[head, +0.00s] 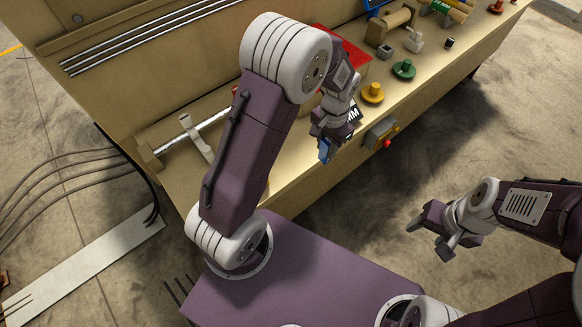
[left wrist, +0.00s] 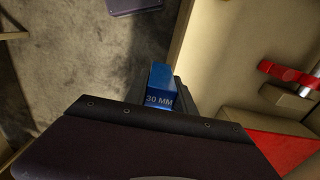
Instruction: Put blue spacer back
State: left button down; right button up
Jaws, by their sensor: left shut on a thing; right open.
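The blue spacer (left wrist: 160,84) is a small block marked "30 MM" in the left wrist view. My left gripper (left wrist: 158,98) is shut on it. In the head view the blue spacer (head: 325,149) shows below my left gripper (head: 328,136), near the bench's front edge, apparently above the floor side of that edge. My left arm hides part of the bench behind it. My right gripper (head: 432,228) is open and empty, over the floor to the right, well away from the bench.
The bench (head: 285,190) carries a red box (head: 352,58), yellow knob (head: 373,92), green knob (head: 404,69) and a metal rod with a clamp (head: 196,138). A control box with a red button (head: 387,142) juts from the front edge. Several cables lie on the floor at left.

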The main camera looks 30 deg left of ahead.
pick_arm(q)
jog(key=a+f+p, duration=0.1)
jog(key=a+f, duration=0.2)
jog(key=s+a+f+p, duration=0.1)
jog(key=a+f, duration=0.2)
jog(key=a, duration=0.1)
jog(key=a+f+p, duration=0.2)
jog(key=a+f, duration=0.2)
jog(key=shift+s+a, duration=0.15)
jog(key=shift+f, duration=0.35)
jog(key=shift+w+a+f, duration=0.1)
jog(key=shift+w+a, duration=0.05)
jog(key=shift+w, duration=0.05)
jog(key=shift+f, duration=0.1)
jog(key=c, duration=1)
grip_release()
jog(key=shift+s, duration=0.15)
jog(key=shift+c, duration=0.2)
